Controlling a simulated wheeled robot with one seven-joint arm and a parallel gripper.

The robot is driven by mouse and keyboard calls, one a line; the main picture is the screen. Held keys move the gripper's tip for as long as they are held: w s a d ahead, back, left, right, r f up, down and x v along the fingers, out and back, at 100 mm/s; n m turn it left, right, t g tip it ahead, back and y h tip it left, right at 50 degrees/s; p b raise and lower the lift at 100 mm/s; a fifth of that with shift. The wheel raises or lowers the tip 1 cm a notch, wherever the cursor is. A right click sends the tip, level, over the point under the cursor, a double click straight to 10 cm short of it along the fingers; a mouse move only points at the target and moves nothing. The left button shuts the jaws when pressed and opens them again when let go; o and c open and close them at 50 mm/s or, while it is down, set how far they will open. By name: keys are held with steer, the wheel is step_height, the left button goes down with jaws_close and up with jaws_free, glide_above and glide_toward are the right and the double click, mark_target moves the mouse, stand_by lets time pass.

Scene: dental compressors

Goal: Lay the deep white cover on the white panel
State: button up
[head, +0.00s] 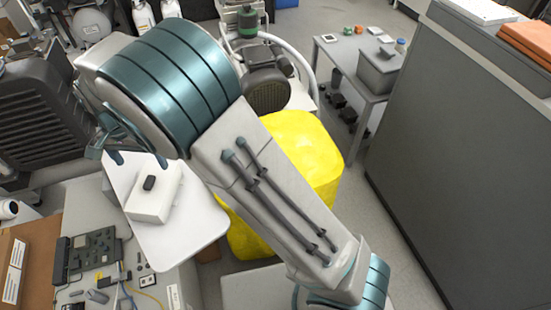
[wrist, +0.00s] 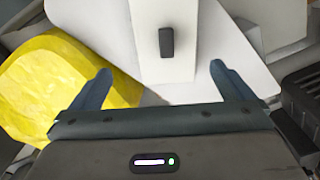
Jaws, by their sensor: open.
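The deep white cover (head: 151,208) is a box shape with a black handle on top. It appears to rest upright on the white panel (head: 195,230), towards the panel's upper left part in the head view. The cover (wrist: 185,68) and its black handle (wrist: 166,42) also show in the wrist view, with the panel (wrist: 225,45) spreading around them. My gripper (wrist: 160,70) is open and empty, its fingers apart on either side of the cover's near end in the picture. The handle lies beyond the fingertips.
A yellow lumpy object (head: 300,150) stands right of the panel, behind my arm. A bench with a circuit board (head: 93,250) and cables lies below left. A dark finned machine (head: 40,115) is at left. A tall grey cabinet (head: 455,150) stands right, beside open floor.

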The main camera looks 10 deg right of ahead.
steer(key=d+r, duration=0.2)
steer(key=d, duration=0.5)
steer(key=d+r, duration=0.3)
steer(key=d, duration=0.4)
steer(key=s+d+n, duration=0.2)
steer(key=s+d, duration=0.5)
steer(key=d, duration=0.4)
steer(key=s+d+r+n+t, duration=0.1)
steer(key=s+d, duration=0.7)
steer(key=d, duration=0.3)
steer(key=shift+s+d+r+n, duration=0.15)
steer(key=shift+s+d+n, duration=0.15)
steer(key=shift+n, duration=0.1)
